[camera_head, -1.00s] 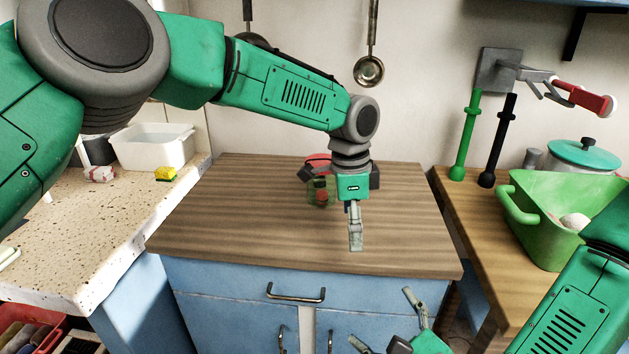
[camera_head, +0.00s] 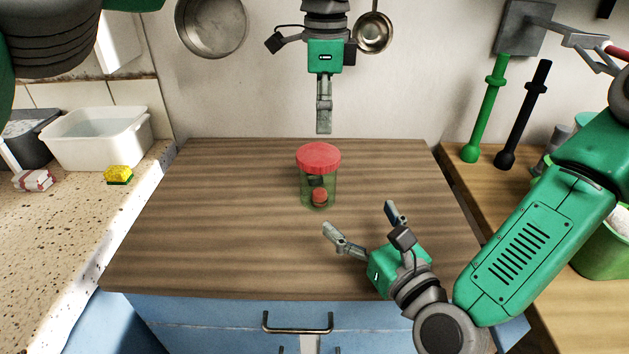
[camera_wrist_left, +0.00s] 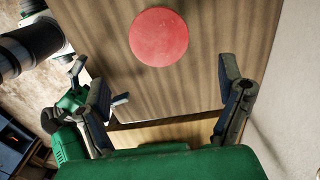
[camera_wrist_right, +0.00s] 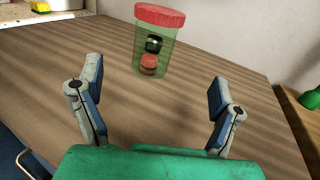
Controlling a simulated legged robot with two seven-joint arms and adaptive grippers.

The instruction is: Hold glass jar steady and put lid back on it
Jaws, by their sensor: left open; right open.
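The glass jar (camera_head: 308,190) stands upright on the wooden top, clear greenish, with a dark item and a reddish item inside. The red lid (camera_head: 318,156) sits on its mouth and looks level; whether it is fastened I cannot tell. In the left wrist view the lid (camera_wrist_left: 159,38) shows from above and hides the jar. My left gripper (camera_head: 324,130) is open and empty, above the jar. My right gripper (camera_head: 359,217) is open and empty, low at the jar's front right. The right wrist view shows the jar (camera_wrist_right: 139,60) ahead, beyond the fingertips, apart from them.
The wooden top (camera_head: 220,235) is otherwise clear. A speckled counter (camera_head: 60,225) at left holds a white basin (camera_head: 105,150) and a yellow sponge (camera_head: 118,175). A pan (camera_head: 211,28) and a ladle (camera_head: 373,32) hang on the wall behind. A green tub (camera_head: 600,255) stands at right.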

